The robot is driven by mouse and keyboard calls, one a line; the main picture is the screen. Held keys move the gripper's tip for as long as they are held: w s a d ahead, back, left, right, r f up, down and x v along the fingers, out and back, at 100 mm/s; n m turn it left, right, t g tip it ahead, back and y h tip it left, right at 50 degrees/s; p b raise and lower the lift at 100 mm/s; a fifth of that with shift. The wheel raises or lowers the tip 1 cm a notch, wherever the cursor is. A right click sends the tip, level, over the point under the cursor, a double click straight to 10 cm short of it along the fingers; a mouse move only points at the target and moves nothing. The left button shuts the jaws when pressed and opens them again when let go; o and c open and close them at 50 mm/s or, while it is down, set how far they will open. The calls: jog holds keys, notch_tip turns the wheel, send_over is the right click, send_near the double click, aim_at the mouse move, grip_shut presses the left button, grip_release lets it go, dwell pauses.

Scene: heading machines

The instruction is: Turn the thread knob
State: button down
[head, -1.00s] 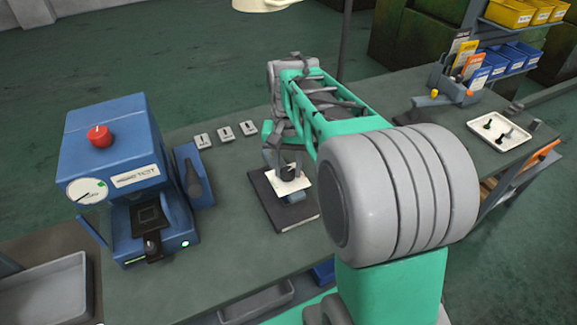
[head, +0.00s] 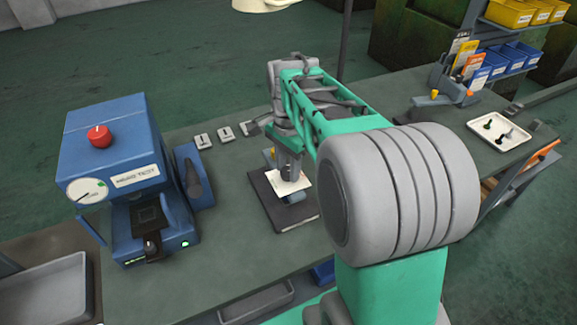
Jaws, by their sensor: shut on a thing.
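My gripper (head: 288,172) points down from my arm onto the top of this fixture, at the pale plate. It is shut on a small part there, which I take to be the thread knob. The fingers hide the knob, so its turned angle cannot be seen.
A blue test machine (head: 120,170) with a red knob and dial stands at the left. Small grey labelled blocks (head: 203,141) lie behind the fixture. A white tray (head: 480,135) of small parts is at the right. The bench front (head: 240,265) is clear.

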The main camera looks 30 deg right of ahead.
aim_at(288, 171)
dwell(0.3)
jog(key=c, duration=0.9)
grip_release()
jog(key=shift+c, duration=0.2)
notch_tip(288, 171, up, 8)
jog(key=shift+f+b, duration=0.1)
jog(key=shift+b, duration=0.3)
